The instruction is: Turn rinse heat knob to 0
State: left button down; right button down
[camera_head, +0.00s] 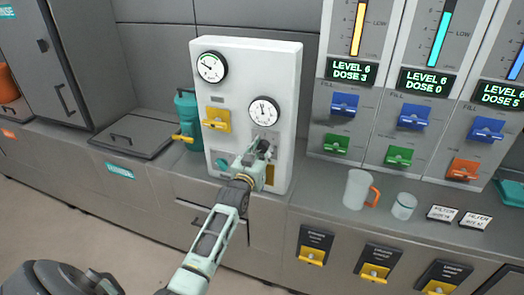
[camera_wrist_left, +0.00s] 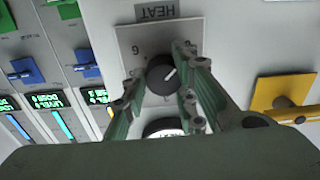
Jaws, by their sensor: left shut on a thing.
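The black heat knob (camera_wrist_left: 162,74) sits on a grey dial plate with an inverted-looking HEAT label (camera_wrist_left: 168,10) in the left wrist view. A white line on the knob points toward the upper right of that view. My left gripper (camera_head: 262,150) reaches the lower right of the white panel (camera_head: 240,75) in the head view, where it hides the knob. In the left wrist view its fingers (camera_wrist_left: 160,78) are on both sides of the knob, shut on it. The right finger covers part of the dial plate, and I cannot read all its numbers. My right gripper is not in view.
The panel also holds two round gauges (camera_head: 264,111) and a yellow valve handle (camera_head: 216,119). A teal bottle (camera_head: 187,115) stands left of it. Dispensers with blue levers (camera_head: 344,103), a clear jug (camera_head: 357,189) and a small jar (camera_head: 404,206) are to the right.

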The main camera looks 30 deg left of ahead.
pick_arm(q)
jog(key=shift+d+f, duration=0.35)
jog(key=shift+f, duration=0.15)
jog(key=c, duration=1.8)
grip_release()
jog(key=shift+o, duration=1.3)
jog(key=shift+d+r, duration=0.1)
jog(key=shift+a+r, duration=0.2)
jog(key=v, duration=1.2)
jog(key=shift+a, duration=0.1)
